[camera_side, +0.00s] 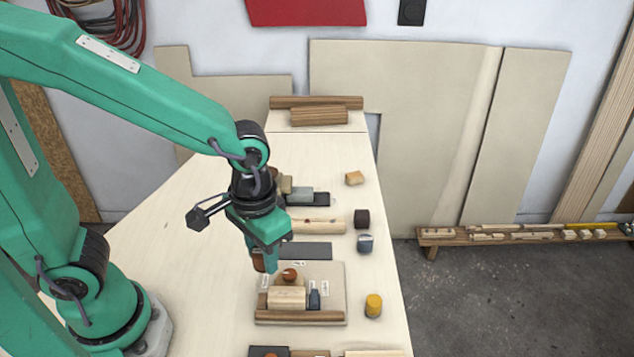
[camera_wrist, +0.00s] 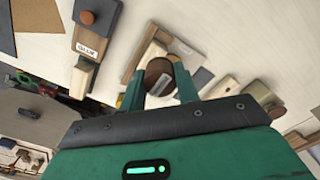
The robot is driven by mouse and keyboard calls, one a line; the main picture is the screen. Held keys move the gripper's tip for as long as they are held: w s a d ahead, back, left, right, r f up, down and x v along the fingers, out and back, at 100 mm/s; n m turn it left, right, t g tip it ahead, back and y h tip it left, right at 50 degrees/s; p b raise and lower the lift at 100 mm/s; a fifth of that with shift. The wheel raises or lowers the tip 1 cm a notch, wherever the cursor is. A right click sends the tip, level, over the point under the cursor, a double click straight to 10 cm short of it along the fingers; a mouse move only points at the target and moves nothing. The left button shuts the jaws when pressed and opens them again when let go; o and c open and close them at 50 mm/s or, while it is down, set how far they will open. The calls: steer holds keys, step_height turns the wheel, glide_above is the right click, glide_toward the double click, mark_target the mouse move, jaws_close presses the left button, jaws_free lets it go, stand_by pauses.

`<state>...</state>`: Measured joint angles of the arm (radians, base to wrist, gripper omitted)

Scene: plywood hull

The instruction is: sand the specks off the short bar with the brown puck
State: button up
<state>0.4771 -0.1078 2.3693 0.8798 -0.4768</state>
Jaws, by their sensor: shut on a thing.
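My gripper (camera_side: 264,264) points down over the table, just left of a pale board. It is shut on the brown puck (camera_side: 258,260), which is partly hidden by the jaws. In the wrist view the puck (camera_wrist: 159,70) sits between the two green fingers of my gripper (camera_wrist: 160,88). A pale wooden bar (camera_side: 318,227) with small dark reddish specks lies across the table behind my gripper, its left end hidden by the arm. A shorter, thicker pale wooden block (camera_side: 286,298) lies on the board; I cannot tell specks on it.
The pale board (camera_side: 337,286) has a brown front rail (camera_side: 300,317), a reddish-brown round piece (camera_side: 290,274) and a dark blue piece (camera_side: 314,299). A grey strip (camera_side: 305,251) lies behind it. A yellow cylinder (camera_side: 373,305) and several small blocks stand along the right. The table's left is clear.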

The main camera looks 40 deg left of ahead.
glide_above(278, 293)
steer(key=s+a, duration=0.1)
steer(key=shift+s+a+f, duration=0.1)
steer(key=shift+f, duration=1.45)
steer(key=shift+s+a+f, duration=0.1)
steer(key=shift+f, duration=1.45)
step_height(278, 293, down, 2)
steer(key=shift+f, duration=0.15)
steer(key=shift+w+d, duration=0.7)
steer(key=shift+c, duration=0.3)
steer(key=shift+w+d, duration=1.85)
steer(key=s+a, duration=0.5)
steer(key=shift+r, duration=4.25)
